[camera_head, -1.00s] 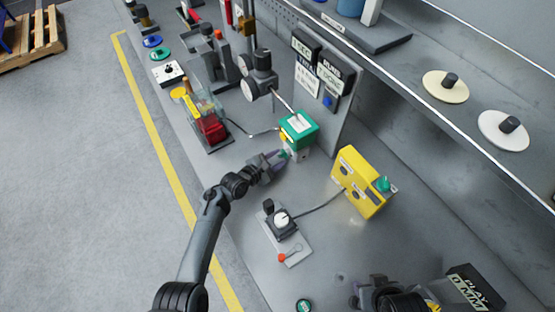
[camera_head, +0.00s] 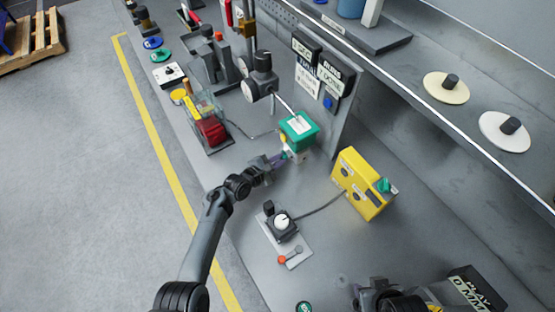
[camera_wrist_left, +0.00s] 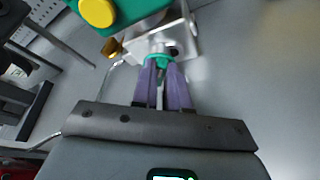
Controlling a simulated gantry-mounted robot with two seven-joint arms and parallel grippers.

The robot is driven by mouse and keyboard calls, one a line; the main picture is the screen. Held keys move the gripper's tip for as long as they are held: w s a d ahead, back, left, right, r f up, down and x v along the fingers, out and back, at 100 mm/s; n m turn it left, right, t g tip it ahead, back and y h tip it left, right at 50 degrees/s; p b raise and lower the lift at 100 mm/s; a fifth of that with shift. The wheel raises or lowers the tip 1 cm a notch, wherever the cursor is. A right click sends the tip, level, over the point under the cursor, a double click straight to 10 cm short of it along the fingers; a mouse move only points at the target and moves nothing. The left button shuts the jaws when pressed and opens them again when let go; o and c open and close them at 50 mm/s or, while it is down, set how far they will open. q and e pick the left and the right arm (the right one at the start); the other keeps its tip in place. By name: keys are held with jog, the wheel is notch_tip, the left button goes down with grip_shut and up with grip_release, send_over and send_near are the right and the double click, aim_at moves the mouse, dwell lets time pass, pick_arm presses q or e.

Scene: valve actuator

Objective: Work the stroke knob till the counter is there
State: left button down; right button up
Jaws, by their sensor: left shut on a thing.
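The valve actuator (camera_head: 299,129) has a green top, a white label and a metal lower body. It stands in front of the grey upright panel. A small knob with a green ring (camera_wrist_left: 160,60) sticks out of its metal body (camera_wrist_left: 176,35) in the left wrist view. My left gripper (camera_head: 280,160) reaches it from the left; its purple fingers (camera_wrist_left: 161,85) are shut on this knob. The fingers partly hide it. Black displays (camera_head: 333,72) are on the panel; their readings are too small to tell. My right gripper (camera_head: 376,288) is at the bottom right, its fingers unclear.
A yellow box (camera_head: 361,184) with a green knob stands right of the actuator. A plate with a white dial (camera_head: 282,222) and a red-ended lever lies nearer, cabled to the box. A red block (camera_head: 211,130) is to the left. Bare bench lies between these.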

pick_arm(q)
jog(key=shift+s+d+f+m+t, duration=0.15)
jog(key=shift+m+t, duration=0.25)
jog(key=shift+m, duration=0.5)
jog(key=shift+y, duration=0.3)
jog(key=c, duration=1.1)
grip_release()
jog(key=shift+c, duration=0.2)
